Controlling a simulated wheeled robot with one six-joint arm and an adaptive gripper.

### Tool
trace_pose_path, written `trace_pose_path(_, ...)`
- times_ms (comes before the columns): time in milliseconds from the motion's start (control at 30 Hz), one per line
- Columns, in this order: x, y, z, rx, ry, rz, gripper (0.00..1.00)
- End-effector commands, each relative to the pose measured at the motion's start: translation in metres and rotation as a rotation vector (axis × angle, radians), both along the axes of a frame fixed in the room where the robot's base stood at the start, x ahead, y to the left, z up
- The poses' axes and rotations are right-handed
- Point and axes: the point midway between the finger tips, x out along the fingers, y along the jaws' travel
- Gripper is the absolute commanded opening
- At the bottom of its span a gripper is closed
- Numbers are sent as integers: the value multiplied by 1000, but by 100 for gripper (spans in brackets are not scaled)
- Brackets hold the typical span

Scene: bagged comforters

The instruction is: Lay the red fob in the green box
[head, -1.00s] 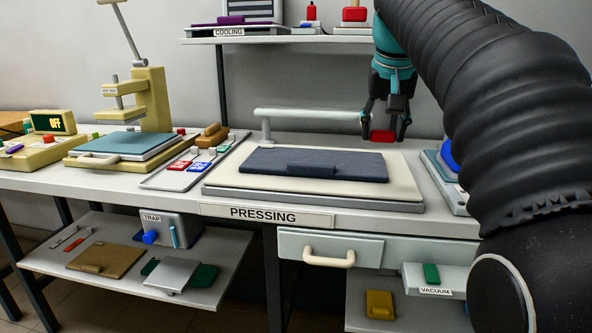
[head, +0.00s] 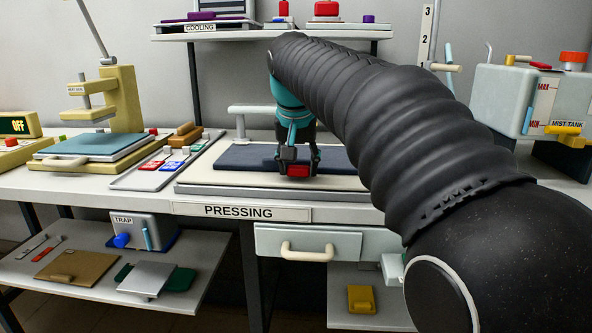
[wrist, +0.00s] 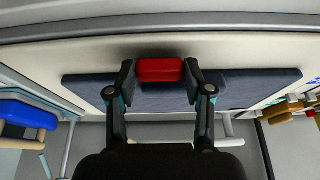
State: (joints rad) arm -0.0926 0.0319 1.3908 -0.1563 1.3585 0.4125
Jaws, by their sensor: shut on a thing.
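My gripper (head: 298,174) is shut on a small red block, which looks like the red fob (head: 299,170). In the head view it is in front of the dark blue folded pad (head: 240,157) on the pressing board. In the wrist view the red fob (wrist: 160,70) sits between both fingertips, with the blue pad (wrist: 240,88) beyond it. I cannot tell the fob's height above the board. No clear green box shows. Flat dark green pieces (head: 181,279) lie partly under a silver plate on the lower shelf.
The pressing board (head: 195,182) has a pale bar behind it. A tray of coloured tags (head: 160,165) and a yellow press (head: 120,100) stand left. Below are a drawer handle (head: 307,252) and a yellow item (head: 361,299). The mist tank (head: 510,98) stands right.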

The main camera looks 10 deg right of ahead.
Motion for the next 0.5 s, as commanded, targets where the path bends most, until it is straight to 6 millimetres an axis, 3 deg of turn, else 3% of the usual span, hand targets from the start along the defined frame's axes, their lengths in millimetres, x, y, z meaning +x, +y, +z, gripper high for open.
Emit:
trace_pose_path(467,0,0,-10,0,-1,1,27)
trace_pose_path(500,0,0,-9,0,-2,0,61)
